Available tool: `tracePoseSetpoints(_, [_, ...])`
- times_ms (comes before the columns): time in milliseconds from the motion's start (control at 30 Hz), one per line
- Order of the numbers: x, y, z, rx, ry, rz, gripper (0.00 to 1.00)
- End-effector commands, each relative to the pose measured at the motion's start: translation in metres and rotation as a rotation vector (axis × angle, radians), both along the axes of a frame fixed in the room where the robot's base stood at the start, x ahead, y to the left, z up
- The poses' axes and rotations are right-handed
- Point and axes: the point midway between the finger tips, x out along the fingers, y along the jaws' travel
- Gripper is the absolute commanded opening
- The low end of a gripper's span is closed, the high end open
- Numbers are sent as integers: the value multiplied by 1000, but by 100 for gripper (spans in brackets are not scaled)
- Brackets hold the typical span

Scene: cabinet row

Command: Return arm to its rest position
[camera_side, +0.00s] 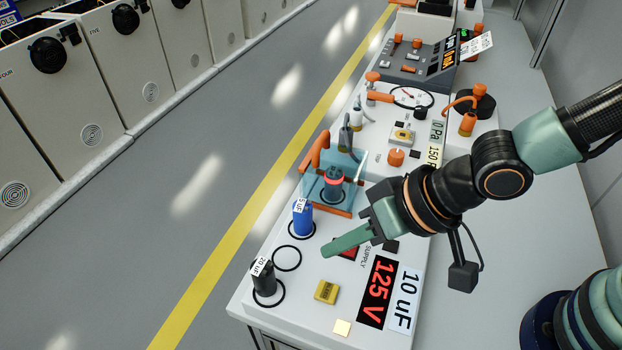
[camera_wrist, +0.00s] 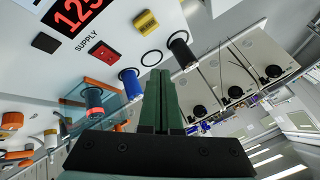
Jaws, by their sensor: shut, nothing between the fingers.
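My gripper (camera_side: 336,247) is shut and empty, with its green fingers held together above the white bench top. It also shows in the wrist view (camera_wrist: 162,80), pointing away from the camera. In the side view the fingertips are just right of an empty black ring (camera_side: 287,258) and below the blue capacitor (camera_side: 303,220). The fingers partly cover a red switch (camera_side: 348,252) on the bench. My arm reaches in from the right side.
A black capacitor (camera_side: 264,280) and a yellow block (camera_side: 326,292) stand near the front. A clear box with orange edges (camera_side: 345,200) holds a red-topped part (camera_side: 334,178). A display reads 125 V (camera_side: 378,292). Cabinets (camera_side: 60,100) line the far left, across open floor.

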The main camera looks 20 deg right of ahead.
Motion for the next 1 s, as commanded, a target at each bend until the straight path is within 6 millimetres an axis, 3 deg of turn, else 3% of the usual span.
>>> tracePoseSetpoints(167, [48,-69,36,-87,-57,-78,0])
tracePoseSetpoints(300, [70,-144,65,-190,-83,-133,0])
tracePoseSetpoints(500, [64,-240,99,-327,-80,-194,0])
tracePoseSetpoints(600, [52,-272,110,-376,-69,-212,0])
tracePoseSetpoints(767, [39,-298,118,-419,-51,-221,0])
tracePoseSetpoints(1000, [35,-302,118,-427,-46,-218,0])
